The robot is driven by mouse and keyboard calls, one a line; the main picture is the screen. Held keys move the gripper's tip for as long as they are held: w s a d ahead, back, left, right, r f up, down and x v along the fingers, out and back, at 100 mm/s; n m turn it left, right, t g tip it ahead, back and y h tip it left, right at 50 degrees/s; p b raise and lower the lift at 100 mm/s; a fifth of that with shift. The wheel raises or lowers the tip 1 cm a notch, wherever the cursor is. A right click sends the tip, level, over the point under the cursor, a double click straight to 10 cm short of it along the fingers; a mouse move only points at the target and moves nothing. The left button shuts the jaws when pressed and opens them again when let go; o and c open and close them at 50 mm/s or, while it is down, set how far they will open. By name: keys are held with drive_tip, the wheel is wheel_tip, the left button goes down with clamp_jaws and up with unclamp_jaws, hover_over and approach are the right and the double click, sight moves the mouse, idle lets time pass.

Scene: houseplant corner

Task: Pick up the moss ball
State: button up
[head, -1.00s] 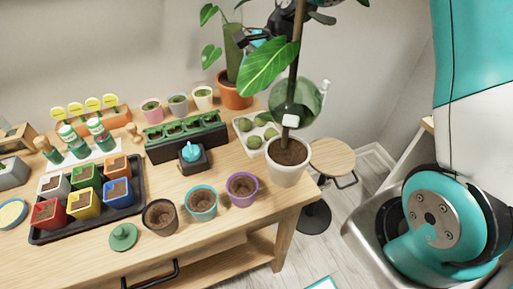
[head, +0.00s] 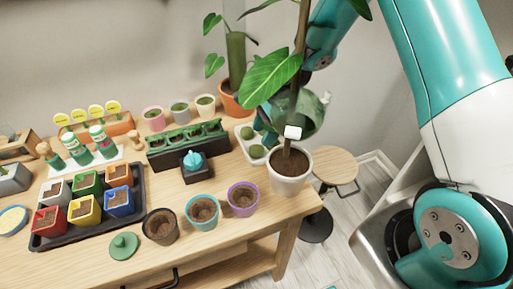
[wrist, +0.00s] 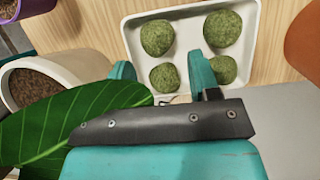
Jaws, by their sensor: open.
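Several green moss balls sit in a white tray (wrist: 182,98). In the wrist view there are two far ones, left (wrist: 157,37) and right (wrist: 222,28), and two near ones, left (wrist: 165,77) and right (wrist: 223,69). My gripper (wrist: 162,71) is open, with its teal fingers apart over the tray's near part and the near left ball between them in the picture. I cannot tell how high it is. In the head view the tray (head: 239,138) and some balls (head: 257,151) show, but the tall plant hides others and most of my gripper.
A tall plant in a white pot (head: 290,183) stands right beside the tray; its big leaf (wrist: 60,125) crosses the wrist view near my gripper. An orange pot (head: 236,103) stands behind the tray. A black seedling tray (head: 188,151) is to its left.

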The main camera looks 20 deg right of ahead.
sight(258, 144)
drive_tip(key=shift+p+x, duration=0.85)
drive_tip(key=shift+x, duration=1.95)
drive_tip(key=shift+s+r, duration=0.1)
drive_tip(key=shift+s, duration=0.05)
drive_tip(key=c, duration=0.7)
wheel_tip(258, 144, up, 20)
drive_tip(key=shift+b, duration=1)
